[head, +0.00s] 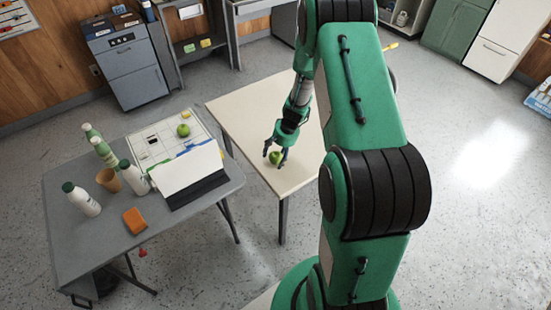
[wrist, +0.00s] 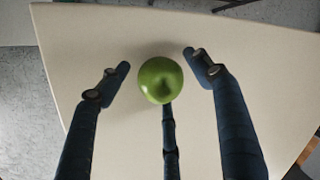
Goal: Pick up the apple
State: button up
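A green apple (head: 275,158) sits on the cream table (head: 240,115) near its front edge in the head view. In the wrist view the apple (wrist: 160,80) lies between the fingers, with a clear gap to the left and right fingers. My gripper (head: 277,153) is open, with its fingers pointing down around the apple. In the wrist view my gripper (wrist: 160,78) shows a third, middle finger whose tip is at or just under the apple's near side; I cannot tell if it touches. A second green apple (head: 183,130) sits on the grey table at left.
The grey table (head: 205,200) holds several white bottles (head: 82,200), a brown cup (head: 108,180), an orange sponge-like block (head: 135,220) and a white board-like object (head: 188,172). Grey cabinets (head: 130,75) stand behind. The cream table is otherwise clear.

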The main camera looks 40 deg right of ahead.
aim_at(275, 155)
jog(key=c, duration=1.1)
jog(key=shift+r, duration=0.15)
jog(key=shift+r, duration=0.55)
jog(key=shift+s+a+r+p, duration=0.1)
jog(key=shift+s+r+p, duration=0.15)
jog(key=shift+r, duration=0.35)
jog(key=shift+s+a+r+p, duration=0.15)
jog(key=shift+r+p, duration=0.2)
jog(key=shift+r, duration=0.25)
jog(key=s+a, duration=0.2)
jog(key=s, duration=0.2)
jog(key=s+a+r, duration=0.1)
jog(key=s, duration=0.4)
jog(key=s+a, duration=0.2)
jog(key=s, duration=0.3)
jog(key=shift+a+r+p, duration=0.15)
jog(key=shift+a+p, duration=0.15)
jog(key=shift+p, duration=0.1)
